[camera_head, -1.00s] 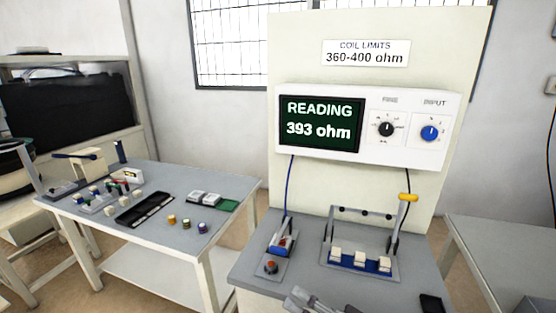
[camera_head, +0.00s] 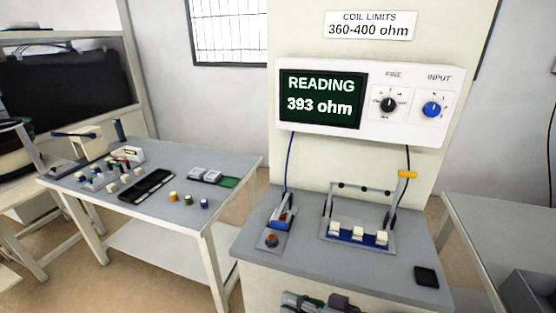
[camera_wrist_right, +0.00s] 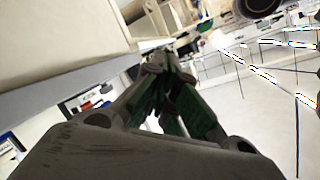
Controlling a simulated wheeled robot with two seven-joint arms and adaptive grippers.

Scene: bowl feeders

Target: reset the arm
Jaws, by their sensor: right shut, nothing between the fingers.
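My right gripper (camera_wrist_right: 172,85) is shut and empty in the right wrist view, its two grey fingers with green pads together. In the head view, part of my right gripper (camera_head: 318,303) shows at the bottom edge, low in front of the test bench (camera_head: 340,268). It is apart from everything on the bench top. My left gripper is not in view.
The bench holds a fixture with white blocks (camera_head: 358,232), its yellow-tipped lever (camera_head: 407,175), a small clamp device (camera_head: 280,220) and a black pad (camera_head: 426,276). The meter screen (camera_head: 320,100) reads 393 ohm. A parts table (camera_head: 185,242) stands left, another table (camera_head: 480,240) right.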

